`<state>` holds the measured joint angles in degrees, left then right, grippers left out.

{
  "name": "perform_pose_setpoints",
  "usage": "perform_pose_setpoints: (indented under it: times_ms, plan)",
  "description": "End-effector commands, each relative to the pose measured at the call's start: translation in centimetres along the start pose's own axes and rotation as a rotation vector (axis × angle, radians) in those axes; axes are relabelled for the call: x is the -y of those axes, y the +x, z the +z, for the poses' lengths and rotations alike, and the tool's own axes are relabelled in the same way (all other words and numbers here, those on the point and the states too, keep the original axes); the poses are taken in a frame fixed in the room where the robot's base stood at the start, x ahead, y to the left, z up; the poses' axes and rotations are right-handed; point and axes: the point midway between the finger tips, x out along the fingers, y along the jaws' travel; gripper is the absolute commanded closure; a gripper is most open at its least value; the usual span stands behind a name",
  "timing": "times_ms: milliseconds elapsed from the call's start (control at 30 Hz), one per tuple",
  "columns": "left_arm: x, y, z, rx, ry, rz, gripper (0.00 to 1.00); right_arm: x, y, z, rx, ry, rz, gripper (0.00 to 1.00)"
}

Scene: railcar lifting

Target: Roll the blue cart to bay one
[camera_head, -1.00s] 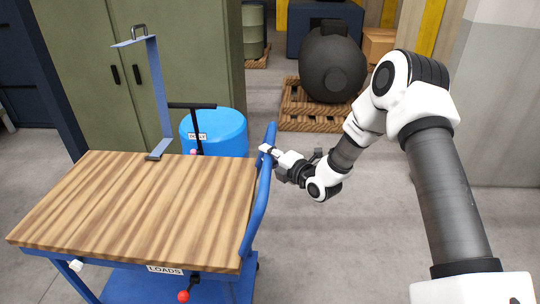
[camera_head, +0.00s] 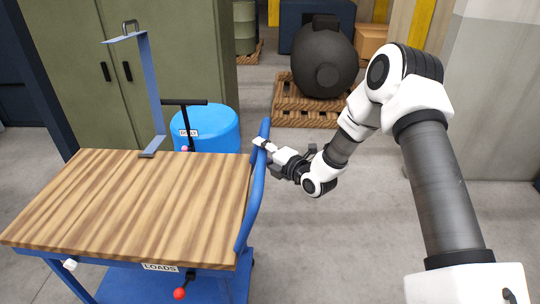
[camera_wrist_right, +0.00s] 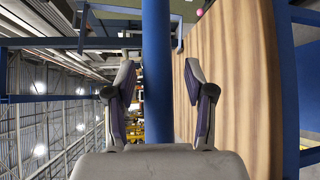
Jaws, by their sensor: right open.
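The blue cart has a wooden top (camera_head: 130,195), a blue lower deck (camera_head: 140,285) and a "LOADS" label. Its blue push handle (camera_head: 251,200) stands along the right end of the top. My right gripper (camera_head: 263,145) is at the upper part of this handle. In the right wrist view, the open fingers (camera_wrist_right: 159,85) stand on either side of the blue handle bar (camera_wrist_right: 157,110), with gaps showing on both sides. My left gripper is not in view.
A blue bracket (camera_head: 152,90) rises at the top's back edge. A red knob (camera_head: 180,293) hangs below the front edge. Behind are a blue drum (camera_head: 215,130), a green cabinet (camera_head: 170,60) and a dark round tank (camera_head: 323,65) on a pallet. Floor right of the cart is clear.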

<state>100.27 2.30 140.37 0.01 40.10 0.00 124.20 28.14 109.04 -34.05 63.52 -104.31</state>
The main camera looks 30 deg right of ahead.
Motion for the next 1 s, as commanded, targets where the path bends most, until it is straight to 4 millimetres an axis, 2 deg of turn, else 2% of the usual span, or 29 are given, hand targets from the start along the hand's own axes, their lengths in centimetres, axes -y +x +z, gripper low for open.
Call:
perform_pose_setpoints:
  times_ms: [167,400,500,667,1000]
  plan:
    - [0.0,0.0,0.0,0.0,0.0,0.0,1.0,0.0,-3.2,0.1,0.003,0.008,0.0,0.46]
    - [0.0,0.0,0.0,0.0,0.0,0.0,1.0,0.0,-9.3,0.1,0.003,0.01,0.001,0.46]
    - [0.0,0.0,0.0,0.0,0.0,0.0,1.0,0.0,-10.6,0.1,0.002,0.006,-0.001,0.46]
    - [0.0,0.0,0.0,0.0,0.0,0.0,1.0,0.1,-11.6,-0.1,-0.001,0.001,-0.001,0.46]
    - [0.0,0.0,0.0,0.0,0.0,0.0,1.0,0.1,-11.6,-0.1,-0.002,0.0,-0.002,0.46]
